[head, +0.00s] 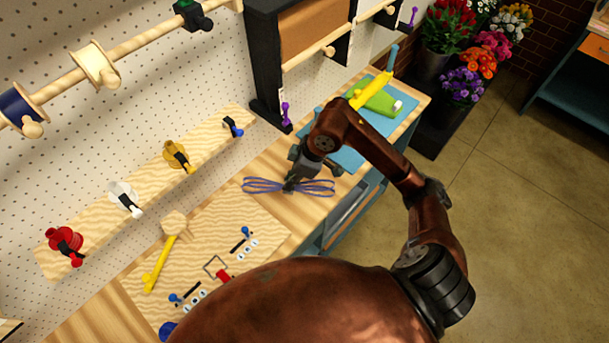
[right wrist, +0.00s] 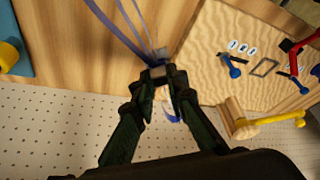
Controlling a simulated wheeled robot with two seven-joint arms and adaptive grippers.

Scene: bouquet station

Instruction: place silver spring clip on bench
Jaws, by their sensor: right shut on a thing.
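My right gripper (head: 291,184) reaches down over the wooden bench from the right. In the right wrist view its fingertips (right wrist: 162,74) are closed together at a small grey block, which looks like the silver spring clip (right wrist: 160,54). Blue-purple ribbon loops (head: 258,186) spread to both sides of the gripper in the head view. Ribbon strands (right wrist: 124,34) also run up to the clip in the right wrist view. I cannot tell whether the clip touches the bench (right wrist: 185,20). The clip is hidden by the gripper in the head view. My left gripper is not in view.
A wooden board (head: 213,237) with small tools lies left of the gripper, with a yellow-handled mallet (head: 160,265) on it. A black-framed shelf (head: 268,65) stands behind. Pegboard backs the bench.

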